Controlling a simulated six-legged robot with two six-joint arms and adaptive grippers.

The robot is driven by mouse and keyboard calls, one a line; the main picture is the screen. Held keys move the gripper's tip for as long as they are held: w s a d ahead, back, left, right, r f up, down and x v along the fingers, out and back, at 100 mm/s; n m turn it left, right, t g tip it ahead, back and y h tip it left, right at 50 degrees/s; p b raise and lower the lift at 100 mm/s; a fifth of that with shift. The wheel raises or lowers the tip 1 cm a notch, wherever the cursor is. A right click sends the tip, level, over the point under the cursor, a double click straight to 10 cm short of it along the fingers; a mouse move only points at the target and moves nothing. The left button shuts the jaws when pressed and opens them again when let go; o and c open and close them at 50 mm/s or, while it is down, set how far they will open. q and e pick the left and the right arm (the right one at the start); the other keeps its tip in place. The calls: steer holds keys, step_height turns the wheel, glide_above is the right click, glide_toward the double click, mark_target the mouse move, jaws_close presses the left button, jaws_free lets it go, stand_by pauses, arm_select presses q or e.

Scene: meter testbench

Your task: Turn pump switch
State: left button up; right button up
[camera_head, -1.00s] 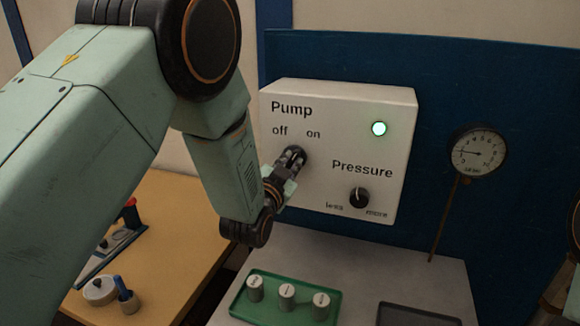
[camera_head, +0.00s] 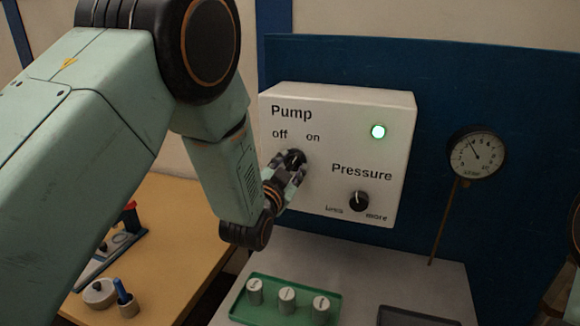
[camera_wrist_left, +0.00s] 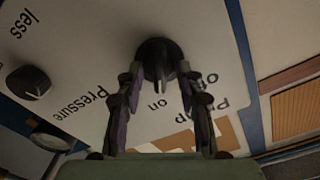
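The pump switch (camera_head: 295,158) is a black knob on the white control box (camera_head: 318,205), below the words "off" and "on". In the left wrist view the knob (camera_wrist_left: 157,58) has its ridge pointing toward the "on" word. My left gripper (camera_head: 285,176) is in front of the switch. In the left wrist view its fingers (camera_wrist_left: 163,95) are spread, one on each side of the knob, with a gap visible between them. Whether a fingertip touches the knob is unclear. My right gripper is not in view.
A pressure knob (camera_head: 359,201) sits lower right on the box. A round gauge (camera_head: 477,153) stands on a thin pipe to the right. A green tray (camera_head: 247,312) with white cylinders and a dark tray (camera_head: 420,318) lie below. A yellow table (camera_head: 185,235) is at left.

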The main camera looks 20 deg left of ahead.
arm_select(q)
steer(key=shift+f, duration=0.1)
steer(key=s, duration=1.2)
steer(key=shift+a, duration=0.2)
steer(key=shift+w, duration=0.1)
steer(key=s+a+f+n+g+b, duration=0.15)
steer(key=s+f+g, duration=0.4)
steer(key=f, duration=0.65)
steer(key=s+a+f+n+g+b, duration=0.1)
steer(key=s+f+n+g+b, duration=0.4)
steer(key=f, duration=0.8)
steer(key=s+a+f+g+b, duration=0.1)
steer(key=s+f+g+b, duration=0.5)
steer(key=s+f, duration=1.5)
steer(key=s+g, duration=0.1)
steer(key=s, duration=0.3)
steer(key=shift+y, duration=0.3)
